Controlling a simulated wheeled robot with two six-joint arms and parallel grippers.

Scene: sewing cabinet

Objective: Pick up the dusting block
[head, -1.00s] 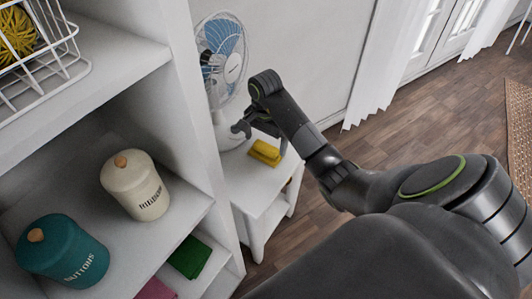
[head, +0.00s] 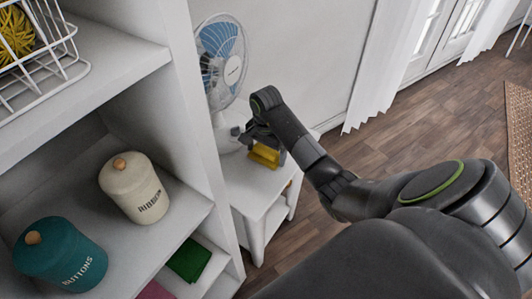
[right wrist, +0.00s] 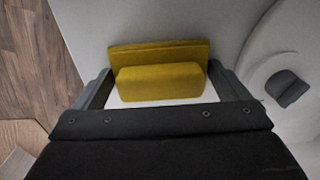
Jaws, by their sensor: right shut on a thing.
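The dusting block is the yellow block (head: 264,155) on the small white side table, partly hidden by my right gripper in the head view. In the right wrist view the yellow block (right wrist: 160,82) shows a wide flat part with a narrower raised part on it. My right gripper (head: 257,142) has its fingers on both sides of the block and is shut on it; the fingers (right wrist: 157,88) also show in the right wrist view. The block appears to be still at the table top. My left gripper is not in view.
A blue-bladed fan (head: 220,62) stands on the side table (head: 245,190) close behind my gripper. A white shelf unit (head: 190,105) to the left holds a cream ribbon jar (head: 135,187), a teal buttons jar (head: 60,255) and a wire basket (head: 40,45).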

